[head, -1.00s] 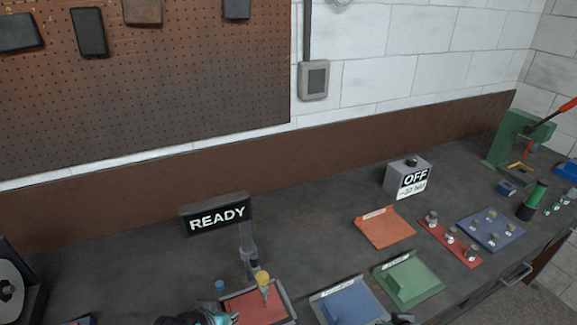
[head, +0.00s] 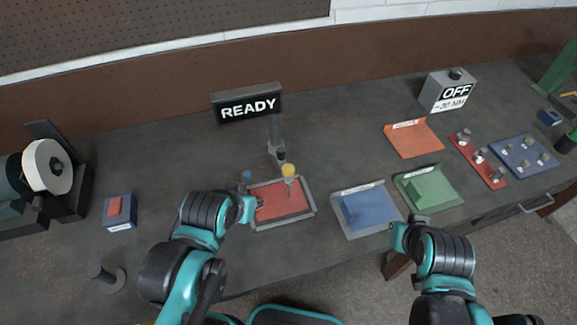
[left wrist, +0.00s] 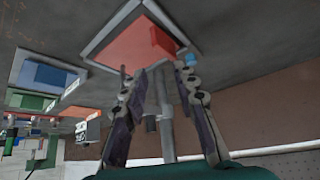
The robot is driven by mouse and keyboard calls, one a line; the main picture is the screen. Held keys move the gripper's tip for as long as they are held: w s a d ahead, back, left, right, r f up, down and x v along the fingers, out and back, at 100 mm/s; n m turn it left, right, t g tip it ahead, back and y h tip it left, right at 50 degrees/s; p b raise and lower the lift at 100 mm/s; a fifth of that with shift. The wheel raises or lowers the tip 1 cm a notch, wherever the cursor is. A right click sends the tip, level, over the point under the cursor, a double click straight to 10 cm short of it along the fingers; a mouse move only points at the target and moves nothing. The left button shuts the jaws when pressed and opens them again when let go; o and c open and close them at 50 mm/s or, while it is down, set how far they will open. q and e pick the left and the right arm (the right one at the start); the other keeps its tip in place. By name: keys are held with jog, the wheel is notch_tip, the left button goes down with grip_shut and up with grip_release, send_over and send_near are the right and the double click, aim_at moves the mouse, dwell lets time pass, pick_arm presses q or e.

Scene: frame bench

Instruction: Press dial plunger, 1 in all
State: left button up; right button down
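A small blue knob (head: 247,175) stands beside the red tray. Blue (head: 366,210), green (head: 428,189) and orange (head: 412,139) trays lie to the right. A blue box with a red top (head: 119,212) is at left.

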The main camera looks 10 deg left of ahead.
pick_arm(q)
grip_shut()
dwell(1.0)
